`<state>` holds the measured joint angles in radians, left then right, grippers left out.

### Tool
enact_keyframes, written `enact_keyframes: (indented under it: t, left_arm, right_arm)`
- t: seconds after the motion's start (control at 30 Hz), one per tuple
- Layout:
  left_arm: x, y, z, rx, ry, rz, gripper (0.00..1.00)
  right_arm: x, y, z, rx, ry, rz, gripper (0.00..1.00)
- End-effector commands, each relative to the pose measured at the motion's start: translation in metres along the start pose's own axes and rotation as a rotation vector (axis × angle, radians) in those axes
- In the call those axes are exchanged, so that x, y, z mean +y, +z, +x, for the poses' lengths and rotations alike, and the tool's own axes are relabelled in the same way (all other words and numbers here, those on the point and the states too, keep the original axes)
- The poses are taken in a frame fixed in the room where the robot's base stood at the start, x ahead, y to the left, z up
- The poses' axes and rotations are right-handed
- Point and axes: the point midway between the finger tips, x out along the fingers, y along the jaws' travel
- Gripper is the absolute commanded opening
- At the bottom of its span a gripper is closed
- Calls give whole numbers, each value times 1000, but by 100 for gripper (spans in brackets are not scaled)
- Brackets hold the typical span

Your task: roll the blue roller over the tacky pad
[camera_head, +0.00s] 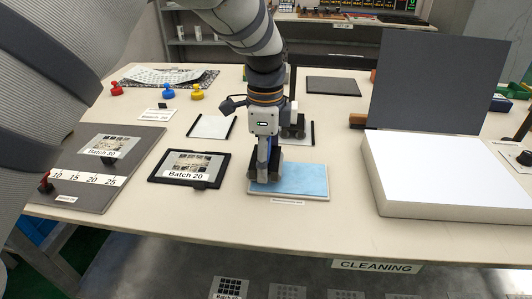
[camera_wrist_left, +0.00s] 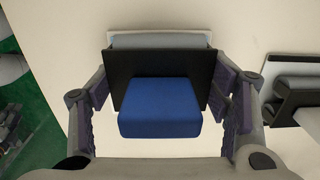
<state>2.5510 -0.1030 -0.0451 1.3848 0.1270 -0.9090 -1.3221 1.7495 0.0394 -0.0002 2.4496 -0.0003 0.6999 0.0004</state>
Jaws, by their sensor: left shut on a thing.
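The blue roller, with a blue block handle (camera_wrist_left: 160,108) and a black frame, is between the fingers of my left gripper (camera_head: 266,172). In the left wrist view, the fingers (camera_wrist_left: 163,105) close on both sides of its black frame. In the head view, the gripper points down over the left part of the light blue tacky pad (camera_head: 305,180), which lies flat near the table's front edge. The gripper hides the pad's left part and most of the roller. I cannot tell whether the roller touches the pad. My right gripper is not in view.
A black-framed Batch 20 film (camera_head: 189,168) lies left of the pad. A white light box (camera_head: 440,165) with an upright dark panel (camera_head: 440,80) stands to the right. Behind the gripper are a white plate (camera_head: 211,127) and a dark stand (camera_head: 294,128). Bare table separates pad and box.

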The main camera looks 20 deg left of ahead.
Motion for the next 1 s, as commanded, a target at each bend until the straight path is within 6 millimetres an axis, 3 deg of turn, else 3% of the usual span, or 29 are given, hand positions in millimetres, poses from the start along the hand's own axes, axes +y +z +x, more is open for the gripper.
enact_keyframes:
  t: [1.0]
  left_arm:
    - [0, 0, 6, 2, -1, -1, 43]
  right_arm:
    - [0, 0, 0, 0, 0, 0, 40]
